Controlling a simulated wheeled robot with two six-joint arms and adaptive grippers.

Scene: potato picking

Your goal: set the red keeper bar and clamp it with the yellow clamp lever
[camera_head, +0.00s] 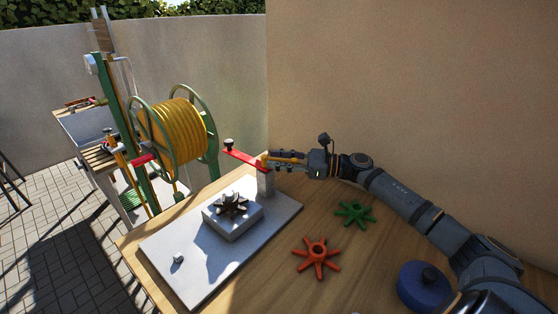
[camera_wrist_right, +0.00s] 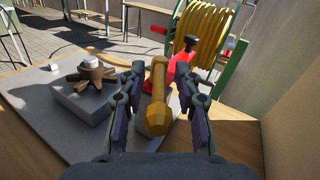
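The red keeper bar (camera_head: 245,159) sits on a grey post (camera_head: 265,184) at the back of the grey plate. It points to the back left, with a dark knob (camera_head: 228,144) at its far end, and is not over the dark star-shaped part. Its red also shows in the right wrist view (camera_wrist_right: 182,68). The yellow clamp lever (camera_wrist_right: 157,108) lies lengthwise between the fingers of my right gripper (camera_wrist_right: 160,75). The fingers are open on either side, with small gaps visible. In the head view my right gripper (camera_head: 275,160) is beside the post top. My left gripper is not in view.
The dark star part (camera_head: 232,203) sits on a grey block (camera_head: 234,222) on the plate (camera_head: 180,245). A green star (camera_head: 355,213), an orange star (camera_head: 317,257) and a blue round object (camera_head: 424,287) are on the wooden table. A yellow hose reel (camera_head: 178,130) stands behind.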

